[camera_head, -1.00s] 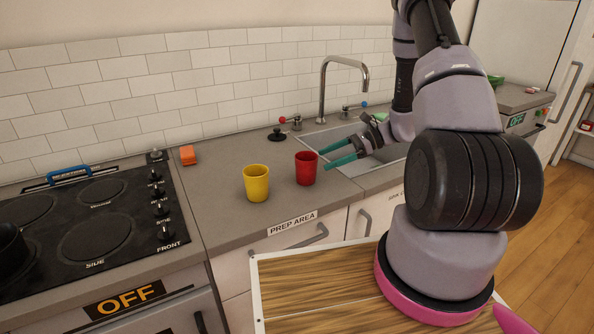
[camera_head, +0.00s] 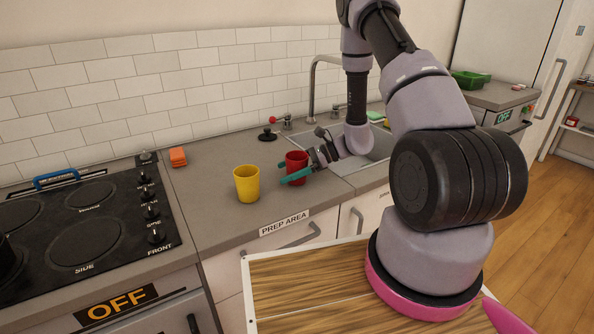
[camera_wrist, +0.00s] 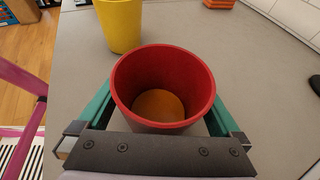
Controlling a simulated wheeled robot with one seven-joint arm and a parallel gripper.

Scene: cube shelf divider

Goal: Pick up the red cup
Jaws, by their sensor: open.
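The red cup (camera_head: 296,166) stands upright on the grey counter in the prep area, near the sink's left edge. The wrist view looks down into the red cup (camera_wrist: 165,62), whose inside bottom looks orange-brown. My gripper (camera_head: 291,174) is open around the cup, low near the counter. In the wrist view, one teal finger of my gripper (camera_wrist: 163,112) lies on each side of the cup. I cannot tell whether the fingers touch it. The fingertips are hidden behind the cup in the wrist view.
A yellow cup (camera_head: 246,184) stands just left of the red cup and also shows in the wrist view (camera_wrist: 120,25). An orange block (camera_head: 177,156) lies farther left, beside the stove (camera_head: 85,245). The sink (camera_head: 375,147) with its faucet is to the right. The counter front is clear.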

